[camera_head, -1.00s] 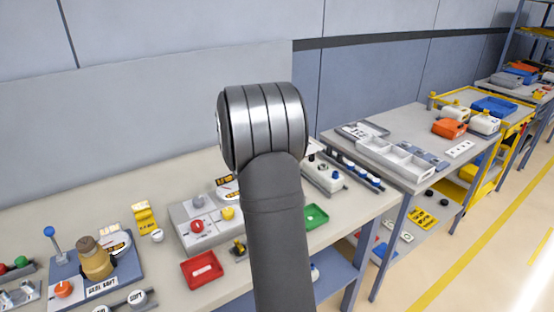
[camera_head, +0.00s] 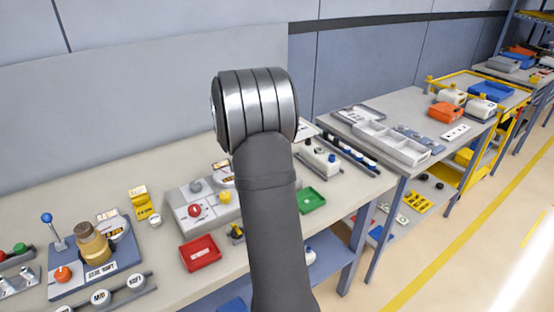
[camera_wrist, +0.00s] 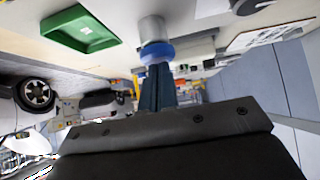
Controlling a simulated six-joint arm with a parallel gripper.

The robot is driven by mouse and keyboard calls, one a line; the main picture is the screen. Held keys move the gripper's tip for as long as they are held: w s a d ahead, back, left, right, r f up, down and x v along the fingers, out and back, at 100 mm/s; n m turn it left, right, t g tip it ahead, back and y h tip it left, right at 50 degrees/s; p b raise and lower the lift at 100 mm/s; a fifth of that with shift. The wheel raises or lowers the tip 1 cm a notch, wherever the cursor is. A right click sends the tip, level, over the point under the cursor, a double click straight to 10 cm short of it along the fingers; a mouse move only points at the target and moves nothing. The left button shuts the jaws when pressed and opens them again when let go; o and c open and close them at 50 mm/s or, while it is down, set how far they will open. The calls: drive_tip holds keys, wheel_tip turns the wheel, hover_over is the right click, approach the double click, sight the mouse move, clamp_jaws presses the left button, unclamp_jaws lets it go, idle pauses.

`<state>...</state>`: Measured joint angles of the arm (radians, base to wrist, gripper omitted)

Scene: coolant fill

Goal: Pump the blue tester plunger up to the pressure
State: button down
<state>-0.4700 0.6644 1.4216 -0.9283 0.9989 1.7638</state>
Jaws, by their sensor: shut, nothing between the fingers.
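In the wrist view a round blue knob (camera_wrist: 157,52) sits on the end of a pale grey cylinder (camera_wrist: 152,28); it looks like the tester plunger. My gripper (camera_wrist: 158,70) has its dark blue fingers shut together, with the tips right at the knob; whether they touch it I cannot tell. Nothing is held between them. In the head view my arm hides the gripper and that knob. A white box (camera_head: 318,160) with a small blue knob (camera_head: 332,158) shows right of the arm. Another blue ball knob (camera_head: 47,217) stands on a rod at the far left.
A green tray (camera_head: 312,200) lies right of my arm; it also shows in the wrist view (camera_wrist: 82,30). The wall rises behind the bench.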

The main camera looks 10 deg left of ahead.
drive_tip(key=shift+s+f, duration=0.1)
drive_tip(key=shift+f, duration=0.1)
drive_tip(key=w+d+r+v, duration=0.1)
drive_tip(key=r+v, duration=0.1)
drive_tip(key=v, duration=1.1)
drive_tip(key=shift+w+d+r, duration=0.15)
drive_tip(key=shift+w+d, duration=0.1)
drive_tip(key=shift+w, duration=0.05)
idle(0.9)
